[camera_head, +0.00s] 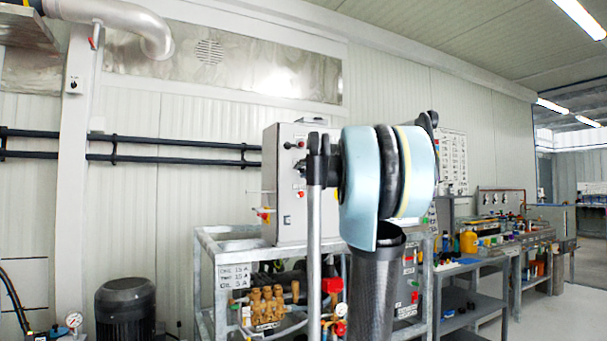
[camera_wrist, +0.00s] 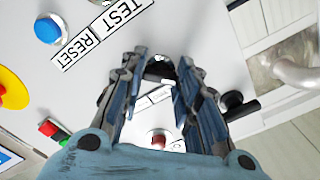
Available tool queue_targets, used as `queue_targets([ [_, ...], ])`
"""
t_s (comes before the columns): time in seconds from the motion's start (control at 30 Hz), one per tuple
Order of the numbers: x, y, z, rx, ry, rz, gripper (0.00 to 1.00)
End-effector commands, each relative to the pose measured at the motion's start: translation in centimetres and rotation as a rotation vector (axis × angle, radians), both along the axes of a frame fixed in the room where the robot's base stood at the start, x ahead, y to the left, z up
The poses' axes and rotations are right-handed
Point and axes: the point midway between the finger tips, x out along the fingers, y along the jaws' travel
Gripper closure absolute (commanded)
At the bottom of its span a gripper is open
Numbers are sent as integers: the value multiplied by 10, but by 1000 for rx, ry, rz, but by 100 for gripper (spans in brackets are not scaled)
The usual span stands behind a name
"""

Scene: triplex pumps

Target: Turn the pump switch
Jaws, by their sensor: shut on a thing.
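In the wrist view, my gripper (camera_wrist: 159,72) reaches down to a light grey control panel (camera_wrist: 95,85). Its two blue-grey fingers close around a small dark switch (camera_wrist: 160,67), which is mostly hidden by the fingertips. A small label lies between the fingers, too tilted and small to read. In the head view, the grey control box (camera_head: 291,200) stands on a metal frame, partly behind my arm. My gripper is hidden there by my arm.
On the panel, a blue button (camera_wrist: 48,30), TEST/RESET label (camera_wrist: 103,31), yellow-ringed control (camera_wrist: 10,88), red-and-green button (camera_wrist: 53,130), red button (camera_wrist: 158,139) and black knob (camera_wrist: 238,104) surround the gripper. A brass pump (camera_head: 266,305) sits below the box. Workbenches (camera_head: 480,265) stand right.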

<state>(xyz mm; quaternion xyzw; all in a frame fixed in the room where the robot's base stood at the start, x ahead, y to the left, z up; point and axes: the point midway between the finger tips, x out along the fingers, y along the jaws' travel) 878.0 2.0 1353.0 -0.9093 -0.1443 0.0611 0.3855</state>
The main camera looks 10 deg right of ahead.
Motion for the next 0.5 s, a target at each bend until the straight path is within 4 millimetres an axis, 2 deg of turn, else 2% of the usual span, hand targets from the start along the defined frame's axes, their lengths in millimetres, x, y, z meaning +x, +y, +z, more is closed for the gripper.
queue_targets([
  [0.27, 0, -1, -1, 121, 41, -3, 94],
  [0.5, 0, -1, -2, 310, 102, -3, 94],
])
